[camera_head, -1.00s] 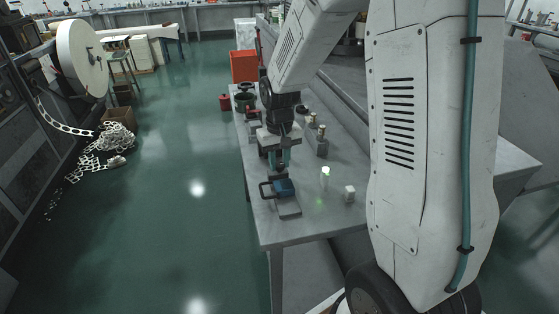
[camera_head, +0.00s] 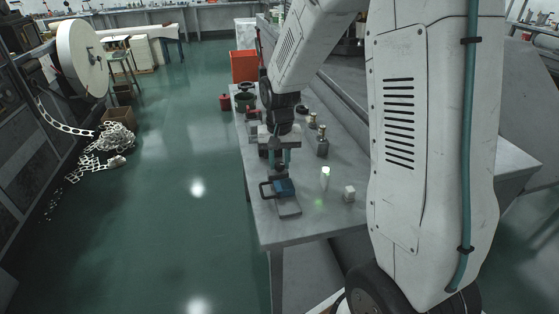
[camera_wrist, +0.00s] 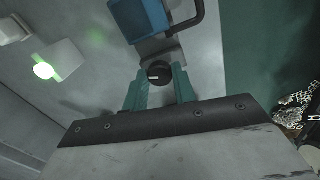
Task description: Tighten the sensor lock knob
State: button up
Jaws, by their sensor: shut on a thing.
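The sensor is a blue block (camera_head: 284,188) on a grey bracket with a dark loop handle, near the front of the bench. In the wrist view the blue block (camera_wrist: 138,18) is at the top. The lock knob (camera_wrist: 158,75), round and black with a short white mark, sits at the near end of the bracket. My gripper (camera_wrist: 160,84), with teal fingers, is shut on the knob, one finger on each side. In the head view my gripper (camera_head: 279,164) points down just behind the blue block, and the knob is hard to make out there.
A small post with a lit green top (camera_head: 325,174) and a white cube (camera_head: 349,192) stand right of the sensor. Bottles (camera_head: 322,146) and dark containers stand farther back on the bench (camera_head: 285,235). The bench's left edge is close to the sensor.

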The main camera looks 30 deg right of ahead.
aim_at(280, 164)
jog(key=o, duration=1)
jog(key=shift+r, duration=0.15)
notch_tip(280, 164, up, 8)
jog(key=shift+f, duration=0.2)
jog(key=s+a+r+n, duration=0.1)
jog(key=s+a+r, duration=0.1)
jog(key=s, duration=0.7)
jog(key=s+a+r+n+t, duration=0.1)
jog(key=s+a+r+n, duration=0.1)
jog(key=s, duration=0.6)
jog(key=s+a+r+n, duration=0.2)
jog(key=s+r, duration=0.4)
jog(key=s, duration=0.3)
jog(key=shift+s+a, duration=0.35)
jog(key=shift+a, duration=0.3)
